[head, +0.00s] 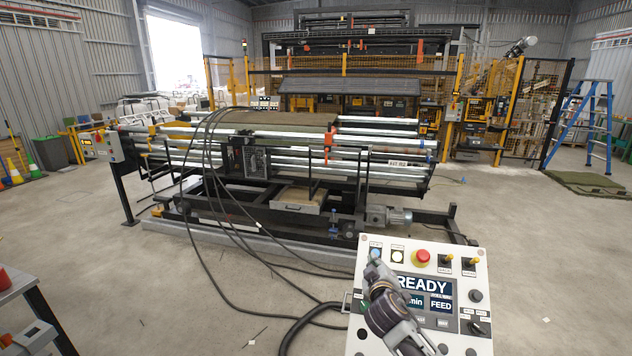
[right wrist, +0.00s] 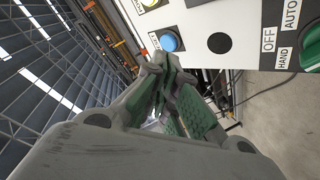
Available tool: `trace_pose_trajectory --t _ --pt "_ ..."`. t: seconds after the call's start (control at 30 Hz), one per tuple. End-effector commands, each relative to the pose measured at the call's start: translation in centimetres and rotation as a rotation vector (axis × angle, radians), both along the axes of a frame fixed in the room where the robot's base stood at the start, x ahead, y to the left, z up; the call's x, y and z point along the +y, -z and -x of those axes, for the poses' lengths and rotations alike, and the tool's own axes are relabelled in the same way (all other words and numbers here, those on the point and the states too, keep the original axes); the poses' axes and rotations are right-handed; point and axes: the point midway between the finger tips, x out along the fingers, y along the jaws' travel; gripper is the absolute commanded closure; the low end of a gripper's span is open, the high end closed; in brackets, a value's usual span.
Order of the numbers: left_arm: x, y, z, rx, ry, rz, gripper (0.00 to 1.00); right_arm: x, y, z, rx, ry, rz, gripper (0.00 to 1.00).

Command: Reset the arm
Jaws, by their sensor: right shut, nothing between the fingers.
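A white control panel (head: 475,270) stands at the lower right of the head view. Its screen (head: 420,290) reads READY and FEED. A blue button (head: 376,253) is at the panel's upper left, and it also shows in the right wrist view (right wrist: 170,41). My right gripper (head: 376,266) is shut and empty over the panel's left side. Its fingertips (right wrist: 163,66) are close to the blue button; I cannot tell whether they touch it. My left gripper is not in view.
A red mushroom button (head: 422,256), a white-yellow button (head: 398,256) and several switches sit on the panel. Behind it is a roller machine (head: 290,150) with black cables (head: 222,260) on the floor. A blue ladder (head: 590,120) stands at right.

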Motion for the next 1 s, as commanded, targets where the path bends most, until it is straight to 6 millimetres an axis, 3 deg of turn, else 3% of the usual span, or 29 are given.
trace_pose_trajectory --t 0.5,1.0 --pt "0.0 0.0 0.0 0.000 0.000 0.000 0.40 -1.0 9.0 11.0 0.324 0.118 -0.254 1.00" --pt "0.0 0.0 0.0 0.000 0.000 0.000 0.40 -1.7 14.8 23.5 0.650 0.220 -0.452 1.00"
